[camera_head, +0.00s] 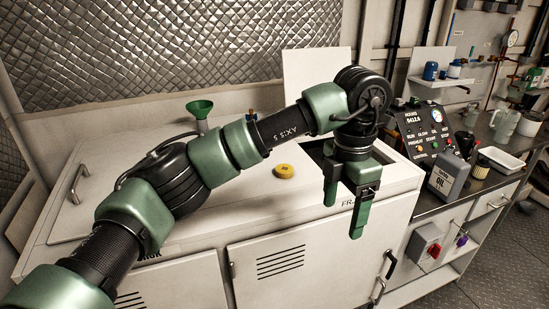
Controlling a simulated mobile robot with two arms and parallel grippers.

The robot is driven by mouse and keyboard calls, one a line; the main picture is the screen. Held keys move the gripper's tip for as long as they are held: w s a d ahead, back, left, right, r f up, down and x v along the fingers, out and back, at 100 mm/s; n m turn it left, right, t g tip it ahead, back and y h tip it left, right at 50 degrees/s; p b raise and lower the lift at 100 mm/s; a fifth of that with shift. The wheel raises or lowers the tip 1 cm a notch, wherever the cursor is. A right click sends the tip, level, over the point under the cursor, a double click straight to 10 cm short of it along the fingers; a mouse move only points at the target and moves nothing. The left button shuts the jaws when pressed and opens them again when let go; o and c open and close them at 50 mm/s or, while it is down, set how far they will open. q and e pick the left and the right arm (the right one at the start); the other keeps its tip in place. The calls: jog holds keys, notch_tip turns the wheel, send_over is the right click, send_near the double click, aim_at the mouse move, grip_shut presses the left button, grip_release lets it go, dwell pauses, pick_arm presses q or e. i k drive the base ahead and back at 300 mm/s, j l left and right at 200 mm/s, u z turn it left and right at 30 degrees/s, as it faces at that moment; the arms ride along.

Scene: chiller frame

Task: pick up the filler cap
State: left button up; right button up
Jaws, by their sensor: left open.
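A round yellow cap (285,171), which looks like the filler cap, lies on the white top of the chiller cabinet (235,207). It sits just below my left forearm in the picture and is uncovered. My left gripper (345,218) hangs downward to the right of the cap, over the cabinet's front edge. Its green fingers are apart with nothing between them. The cap and the gripper do not touch. My right gripper is not in view.
A green funnel (200,108) stands at the back of the cabinet top. A dark opening lies behind my left gripper. On the right, a dark counter holds a control panel (425,130), a grey oil can (446,176) and a white tray (501,160). The cabinet top's front left is clear.

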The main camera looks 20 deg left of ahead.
aim_at(284, 170)
jog(key=i+j, duration=0.8)
